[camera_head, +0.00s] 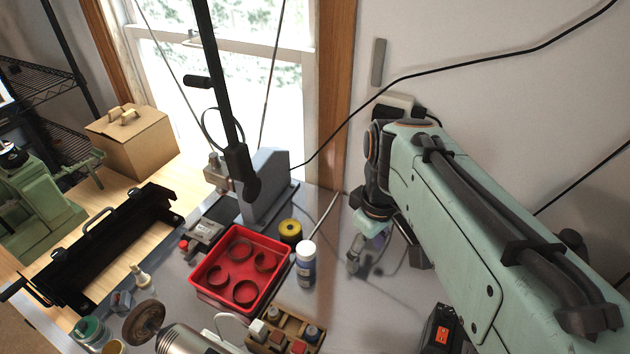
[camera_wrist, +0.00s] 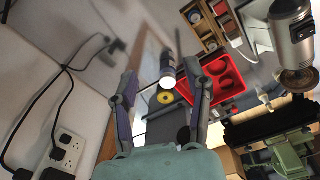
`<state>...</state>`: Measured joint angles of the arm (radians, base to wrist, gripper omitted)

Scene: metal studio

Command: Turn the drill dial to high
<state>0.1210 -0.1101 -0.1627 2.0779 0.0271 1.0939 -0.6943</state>
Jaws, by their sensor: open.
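My gripper (camera_head: 372,254) is open over the right part of the metal bench in the head view, partly hidden by my own arm. In the wrist view its two fingers (camera_wrist: 160,78) stand well apart with nothing held between them. I cannot make out a drill or a dial for certain in either view. A grey upright machine (camera_head: 267,188) stands at the back of the bench, left of my gripper and apart from it. No dial shows on its visible faces.
A white-capped bottle (camera_head: 306,264), a yellow roll (camera_head: 290,231) and a red tray (camera_head: 202,284) stand left of my gripper. A wooden organizer (camera_head: 300,327) is in front. A black box with an orange display (camera_head: 439,331) is at the front right. Cables hang along the wall.

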